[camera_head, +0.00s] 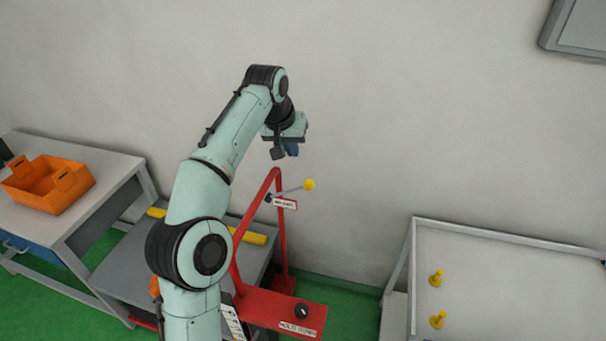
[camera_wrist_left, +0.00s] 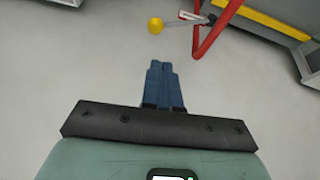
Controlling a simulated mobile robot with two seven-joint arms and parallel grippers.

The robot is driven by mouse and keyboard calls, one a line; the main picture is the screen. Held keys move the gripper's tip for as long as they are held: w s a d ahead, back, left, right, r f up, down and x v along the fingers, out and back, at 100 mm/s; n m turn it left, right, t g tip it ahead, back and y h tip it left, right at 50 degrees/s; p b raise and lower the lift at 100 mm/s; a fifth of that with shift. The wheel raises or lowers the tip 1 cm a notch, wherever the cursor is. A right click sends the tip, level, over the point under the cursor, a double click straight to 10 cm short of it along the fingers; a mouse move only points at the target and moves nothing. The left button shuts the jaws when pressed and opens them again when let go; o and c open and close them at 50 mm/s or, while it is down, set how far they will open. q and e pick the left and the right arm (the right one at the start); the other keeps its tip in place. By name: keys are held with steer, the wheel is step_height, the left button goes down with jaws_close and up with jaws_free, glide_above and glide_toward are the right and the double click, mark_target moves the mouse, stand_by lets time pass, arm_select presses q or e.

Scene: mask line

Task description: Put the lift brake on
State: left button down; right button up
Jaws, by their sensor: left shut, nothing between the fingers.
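The lift brake lever is a thin grey rod with a yellow ball knob (camera_head: 309,185), pivoted on a red frame (camera_head: 236,262) beside a small white label (camera_head: 285,203). The rod points right and slightly up from its pivot. In the left wrist view the yellow knob (camera_wrist_left: 155,25) is ahead of the fingers and a little left, apart from them. My left gripper (camera_head: 291,149) is above and slightly left of the knob. Its blue fingers (camera_wrist_left: 163,84) are closed together and empty. My right gripper is in neither view.
A red panel (camera_head: 262,305) with a black knob (camera_head: 302,311) is at the frame's foot. An orange crate (camera_head: 47,184) stands on the left table. A grey tray table (camera_head: 500,260) with yellow pegs (camera_head: 437,278) is at right. The wall is behind.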

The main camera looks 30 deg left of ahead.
mark_target(307, 182)
arm_select(q)
steer(key=x, duration=0.6)
steer(key=b+x, duration=0.1)
steer(key=x, duration=0.6)
steer(key=shift+s+d+f, duration=0.1)
steer(key=shift+d, duration=0.1)
steer(key=shift+w+d+f, duration=0.1)
steer(key=shift+w+f, duration=0.15)
steer(key=shift+f, duration=0.15)
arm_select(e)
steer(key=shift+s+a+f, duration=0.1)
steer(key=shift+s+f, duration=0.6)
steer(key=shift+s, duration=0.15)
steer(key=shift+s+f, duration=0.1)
